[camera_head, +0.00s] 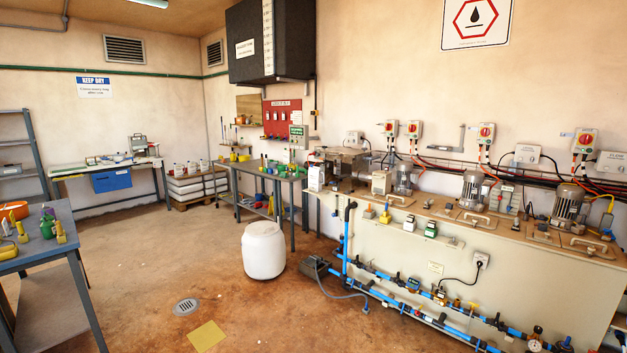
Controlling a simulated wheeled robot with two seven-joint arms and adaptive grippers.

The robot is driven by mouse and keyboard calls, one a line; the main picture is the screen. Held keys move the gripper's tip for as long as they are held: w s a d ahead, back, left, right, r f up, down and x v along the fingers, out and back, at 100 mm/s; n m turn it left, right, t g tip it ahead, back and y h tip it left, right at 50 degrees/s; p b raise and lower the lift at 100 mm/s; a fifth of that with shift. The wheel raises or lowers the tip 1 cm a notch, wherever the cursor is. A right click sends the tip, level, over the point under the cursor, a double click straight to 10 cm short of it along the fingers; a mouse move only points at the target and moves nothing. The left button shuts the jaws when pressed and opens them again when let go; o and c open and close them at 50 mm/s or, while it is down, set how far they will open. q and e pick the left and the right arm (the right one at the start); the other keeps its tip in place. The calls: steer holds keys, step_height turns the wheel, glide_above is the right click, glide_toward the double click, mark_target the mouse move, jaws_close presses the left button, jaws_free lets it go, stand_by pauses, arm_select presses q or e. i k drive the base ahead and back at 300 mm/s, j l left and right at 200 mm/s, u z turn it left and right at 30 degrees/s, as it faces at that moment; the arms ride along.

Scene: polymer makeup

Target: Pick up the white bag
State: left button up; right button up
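White bags (197,187) appear to lie stacked on a low pallet by the back wall, between the two work tables. They are far off and small, so I cannot tell single bags apart clearly. Neither of my grippers is in view, and nothing is seen held.
A white drum (263,251) stands on the open floor. A blue-grey table (62,262) is at the near left, a bench (272,176) at the back. A long tank (450,262) with blue pipes (400,303) fills the right. A floor drain (186,307) and yellow square (206,336) lie in front.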

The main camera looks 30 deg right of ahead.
mark_target(315, 174)
steer(key=i+l+z, duration=0.25)
steer(key=i, duration=0.3)
steer(key=i+z, duration=0.25)
steer(key=i, duration=0.3)
steer(key=i+z, duration=0.15)
steer(key=i, duration=0.85)
steer(key=i+j+z, duration=0.1)
steer(key=i, duration=0.9)
steer(key=i+j+z, duration=0.2)
steer(key=i+z, duration=0.2)
steer(key=i+j+z, duration=0.35)
steer(key=i, duration=0.25)
steer(key=i+j+z, duration=0.75)
steer(key=j, duration=0.4)
steer(key=i+l, duration=0.05)
